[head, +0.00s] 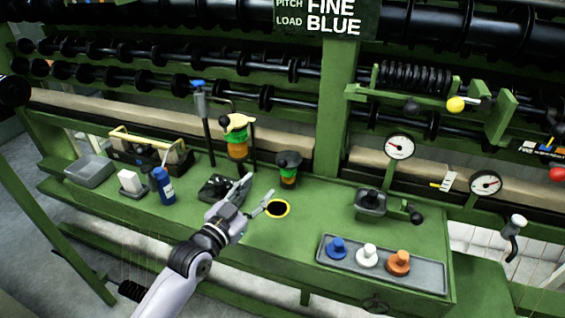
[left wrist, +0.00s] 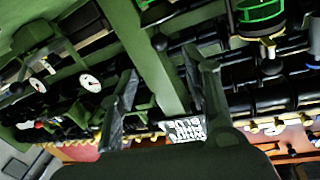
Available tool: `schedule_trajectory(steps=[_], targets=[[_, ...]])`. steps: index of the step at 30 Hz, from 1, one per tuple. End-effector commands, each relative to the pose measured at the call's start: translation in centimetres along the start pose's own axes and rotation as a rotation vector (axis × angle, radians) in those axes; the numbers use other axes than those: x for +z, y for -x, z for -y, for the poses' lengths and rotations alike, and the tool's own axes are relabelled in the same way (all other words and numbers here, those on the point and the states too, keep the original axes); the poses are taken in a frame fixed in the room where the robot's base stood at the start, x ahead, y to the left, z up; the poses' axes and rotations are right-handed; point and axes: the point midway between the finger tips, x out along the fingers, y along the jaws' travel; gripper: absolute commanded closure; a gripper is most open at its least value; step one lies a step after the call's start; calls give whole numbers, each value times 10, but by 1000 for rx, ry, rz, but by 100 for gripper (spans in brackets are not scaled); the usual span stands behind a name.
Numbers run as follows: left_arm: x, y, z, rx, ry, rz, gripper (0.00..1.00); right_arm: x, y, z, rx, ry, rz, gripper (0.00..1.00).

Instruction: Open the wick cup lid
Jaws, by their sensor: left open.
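A small cup with a dark lid and green and orange bands (head: 289,170) stands on the green bench. A taller one with a yellow top (head: 237,138) stands behind it to the left. I cannot tell for sure which is the wick cup; the dark lid looks closed. My left gripper (head: 259,189) is open and empty, in front of the dark-lidded cup and above the bench. In the left wrist view its two fingers (left wrist: 165,95) are spread with nothing between them. A green glass vessel (left wrist: 262,14) shows at the top right there. My right gripper is not in view.
A yellow-ringed dark hole (head: 277,209) lies beside my left fingertips. A black block (head: 215,188) sits behind the gripper. A blue bottle (head: 163,186) stands left. A grey tray (head: 421,278) with blue, white and orange knobs and a black box (head: 370,203) are right.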

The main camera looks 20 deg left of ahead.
Motion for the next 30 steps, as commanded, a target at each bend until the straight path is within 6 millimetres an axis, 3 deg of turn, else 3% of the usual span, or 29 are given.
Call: schedule_trajectory(steps=[9, 15, 21, 30], targets=[[-2, -72, 0, 1, 2, -2, 56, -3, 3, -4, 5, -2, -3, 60], [-1, -107, -1, 1, 1, 0, 56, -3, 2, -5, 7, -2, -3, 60], [0, -125, 0, 0, 0, 0, 56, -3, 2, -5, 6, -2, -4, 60], [0, -128, -1, 1, 0, 1, 56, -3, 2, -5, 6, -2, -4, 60]])
